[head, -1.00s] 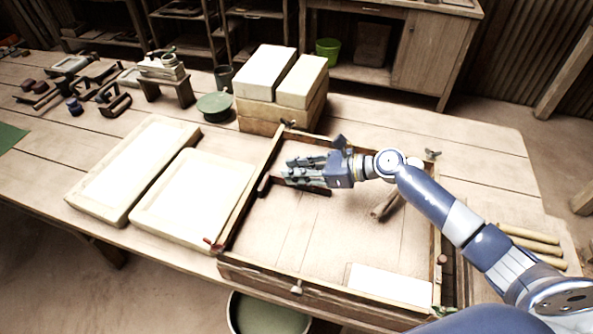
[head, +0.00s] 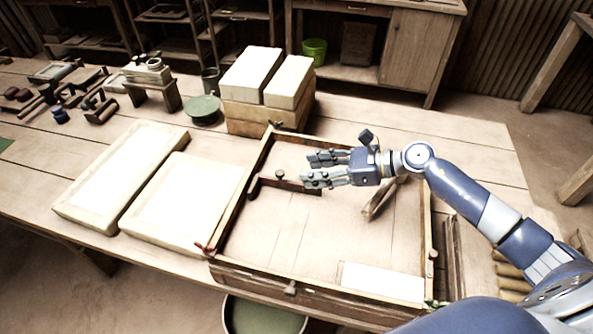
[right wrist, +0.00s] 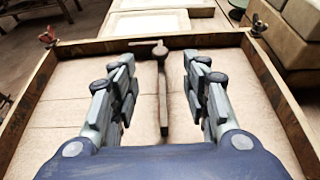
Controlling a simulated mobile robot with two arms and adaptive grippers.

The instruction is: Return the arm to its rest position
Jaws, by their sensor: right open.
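My right gripper (head: 312,170) is open and empty above the wooden tray frame (head: 228,221) in the head view. In the right wrist view its two fingers (right wrist: 165,95) are spread apart. A dark wooden bar with a knob (head: 290,185) lies inside the tray near its left side. In the right wrist view the bar (right wrist: 163,95) shows between and beyond the fingers, apart from them. The blue and white right arm reaches in from the lower right. My left gripper is not in view.
Two pale slabs (head: 185,205) (head: 75,199) lie left of the tray. Pale blocks (head: 250,75) stand behind it. A white tile (head: 380,283) and a wooden roller (head: 380,199) are inside the tray. A green bucket (head: 314,52) stands farther back. The table right of the tray's back is clear.

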